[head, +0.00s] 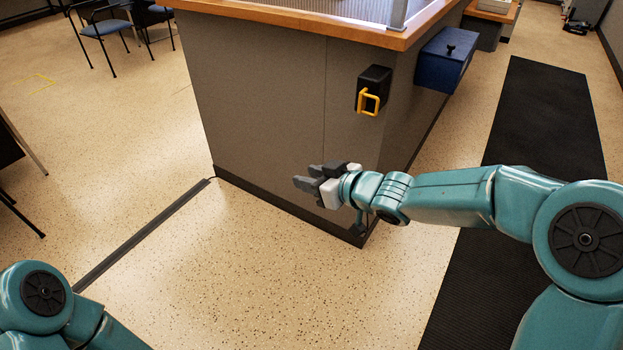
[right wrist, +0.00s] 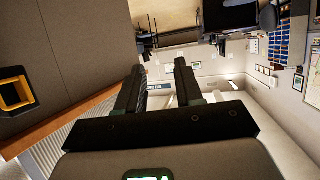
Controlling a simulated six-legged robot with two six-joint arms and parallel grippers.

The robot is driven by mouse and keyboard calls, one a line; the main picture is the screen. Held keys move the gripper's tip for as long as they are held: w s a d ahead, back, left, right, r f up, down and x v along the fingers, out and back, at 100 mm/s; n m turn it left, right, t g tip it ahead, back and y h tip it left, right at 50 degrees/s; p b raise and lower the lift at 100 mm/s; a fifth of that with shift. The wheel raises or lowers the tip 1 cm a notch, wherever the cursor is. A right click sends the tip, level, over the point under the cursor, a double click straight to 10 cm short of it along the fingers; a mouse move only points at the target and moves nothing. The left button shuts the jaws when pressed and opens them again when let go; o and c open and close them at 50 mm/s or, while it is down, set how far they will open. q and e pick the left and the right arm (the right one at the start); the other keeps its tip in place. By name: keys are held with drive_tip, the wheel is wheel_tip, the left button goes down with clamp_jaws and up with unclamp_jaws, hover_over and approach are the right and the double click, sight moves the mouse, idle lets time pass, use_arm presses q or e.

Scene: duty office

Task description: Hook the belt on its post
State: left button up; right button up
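A black belt housing (head: 375,76) is fixed to the grey side of the counter. A yellow loop (head: 369,102), which looks like the belt's end piece, sits against its lower front; no belt strap shows pulled out. The loop also shows at the left edge of the right wrist view (right wrist: 15,92). My right gripper (head: 303,177) is below and left of the loop, apart from it, in front of the counter. In the right wrist view its fingers (right wrist: 159,70) stand apart with nothing between them. My left gripper is out of view; only part of that arm shows. I cannot make out a post.
The grey counter (head: 265,105) with a wooden top edge (head: 290,22) fills the middle. A blue box (head: 445,60) juts from its right side. A black mat (head: 545,130) lies at right, a dark floor strip (head: 145,235) at left. Blue chairs (head: 103,28) stand far left. Open floor lies between.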

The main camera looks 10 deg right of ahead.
clamp_jaws()
idle(1.4)
unclamp_jaws()
